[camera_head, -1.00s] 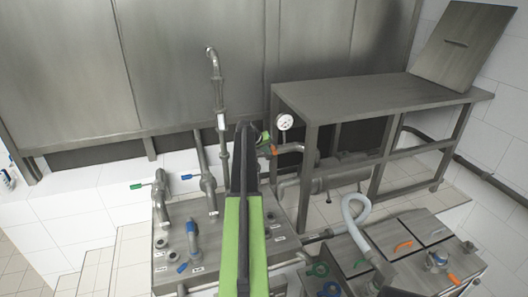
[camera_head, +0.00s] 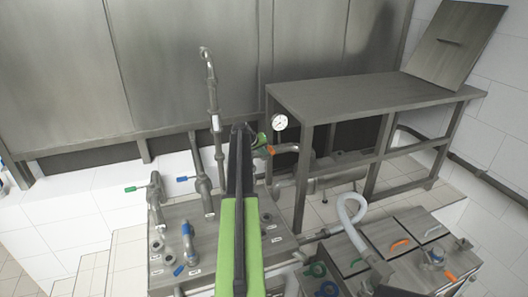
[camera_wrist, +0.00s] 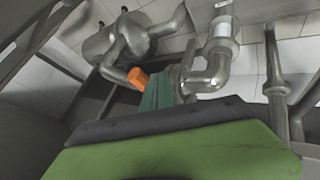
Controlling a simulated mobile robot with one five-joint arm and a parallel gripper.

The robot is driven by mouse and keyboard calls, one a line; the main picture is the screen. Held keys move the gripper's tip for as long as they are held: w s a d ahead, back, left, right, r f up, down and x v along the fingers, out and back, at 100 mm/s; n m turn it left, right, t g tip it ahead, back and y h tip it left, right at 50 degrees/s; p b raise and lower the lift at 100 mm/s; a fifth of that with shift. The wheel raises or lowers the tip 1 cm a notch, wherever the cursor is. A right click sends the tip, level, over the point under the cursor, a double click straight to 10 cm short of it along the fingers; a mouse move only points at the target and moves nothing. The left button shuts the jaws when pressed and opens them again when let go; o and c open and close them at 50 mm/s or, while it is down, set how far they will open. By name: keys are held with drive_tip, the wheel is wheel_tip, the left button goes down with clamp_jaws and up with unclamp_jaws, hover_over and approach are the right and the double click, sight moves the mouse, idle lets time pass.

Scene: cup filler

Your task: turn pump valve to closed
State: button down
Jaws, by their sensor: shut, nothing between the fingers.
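An orange valve handle (camera_head: 270,150) sits on the pipework below the round gauge, just right of my arm's far end. In the wrist view the orange handle (camera_wrist: 138,78) points left from a metal pipe joint. A dark green piece (camera_wrist: 160,93) is right beside it; I cannot tell whether it is part of the valve. My gripper (camera_head: 243,129) is at the far end of my green and black arm, shut and empty, a little left of the orange handle. The fingertips are hard to make out, and I cannot tell whether they touch the valve.
A round gauge (camera_head: 280,121) stands just above the valve. A steel table (camera_head: 370,98) is at the right. A hose (camera_head: 350,215) and lidded steel boxes (camera_head: 388,249) are at lower right.

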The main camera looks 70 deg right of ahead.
drive_tip(key=w+a+f+p+v, duration=0.1)
drive_tip(key=p+v, duration=0.6)
drive_tip(key=v, duration=0.4)
drive_tip(key=shift+w+f, duration=0.2)
drive_tip(key=shift+w, duration=0.2)
drive_tip(key=shift+a, duration=0.15)
